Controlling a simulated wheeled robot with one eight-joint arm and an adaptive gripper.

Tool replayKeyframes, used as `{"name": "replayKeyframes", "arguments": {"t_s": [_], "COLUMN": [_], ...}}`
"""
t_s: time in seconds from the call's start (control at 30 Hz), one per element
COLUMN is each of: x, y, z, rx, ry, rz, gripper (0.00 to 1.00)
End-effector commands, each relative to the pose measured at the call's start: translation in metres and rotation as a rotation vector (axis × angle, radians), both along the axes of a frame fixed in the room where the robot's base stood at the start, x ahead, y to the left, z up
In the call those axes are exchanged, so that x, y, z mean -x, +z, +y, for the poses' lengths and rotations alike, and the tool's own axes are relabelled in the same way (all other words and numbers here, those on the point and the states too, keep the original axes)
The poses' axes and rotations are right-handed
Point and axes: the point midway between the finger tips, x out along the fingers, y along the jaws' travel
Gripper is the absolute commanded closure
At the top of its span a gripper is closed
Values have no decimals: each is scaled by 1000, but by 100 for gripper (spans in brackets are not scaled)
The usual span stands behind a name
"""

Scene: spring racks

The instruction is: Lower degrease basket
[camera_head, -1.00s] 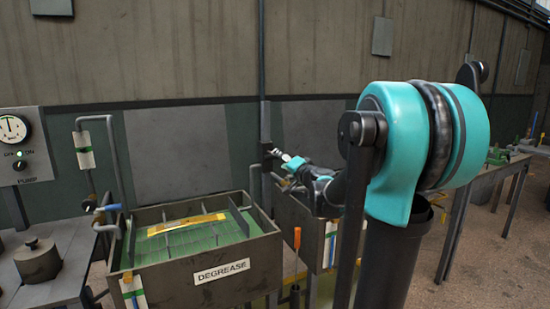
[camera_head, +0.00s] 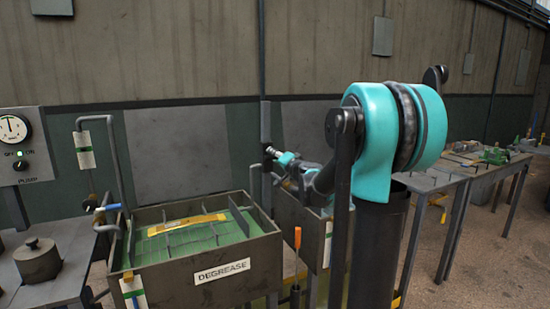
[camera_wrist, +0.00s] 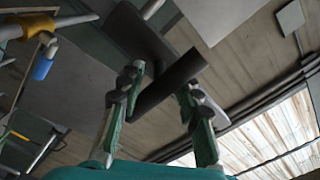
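The degrease tank (camera_head: 255,257) stands at the left in the head view, with a white DEGREASE label on its front. Inside it, dark thin dividers of a basket (camera_head: 239,216) and a yellow strip (camera_head: 187,224) show at the green surface. How deep the basket sits cannot be told. My gripper (camera_head: 274,155) is beside the vertical post behind the tank's right rear. In the wrist view, my gripper's fingers (camera_wrist: 160,90) are apart. A dark round bar (camera_wrist: 170,83) lies across the space between them. A firm grasp is not visible.
A second tank (camera_head: 290,215) stands right of the first. An upright orange-handled tool (camera_head: 297,240) is in front of it. A bent pipe with a blue handle (camera_head: 107,208) is at the left, near the pump gauge panel (camera_head: 22,145). A workbench (camera_head: 450,180) stands at the right.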

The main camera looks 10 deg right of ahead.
Motion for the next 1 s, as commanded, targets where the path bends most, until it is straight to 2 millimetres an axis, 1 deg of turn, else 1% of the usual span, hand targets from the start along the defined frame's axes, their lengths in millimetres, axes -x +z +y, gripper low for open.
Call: {"name": "replayKeyframes", "arguments": {"t_s": [0.03, 0.2, 0.23, 0.77, 0.87, 1.0], "x": [0, 0, 0, 0, 0, 0], "y": [0, 0, 0, -1, -5, -19], "z": [0, 0, 0, 0, 0, -1], "rx": [1, 1, 1, 3, 4, 5], "ry": [0, -1, -1, -1, -1, -1], "rz": [0, 0, 0, -1, -1, -1], "gripper": [78, 99, 100, 100, 100, 100]}}
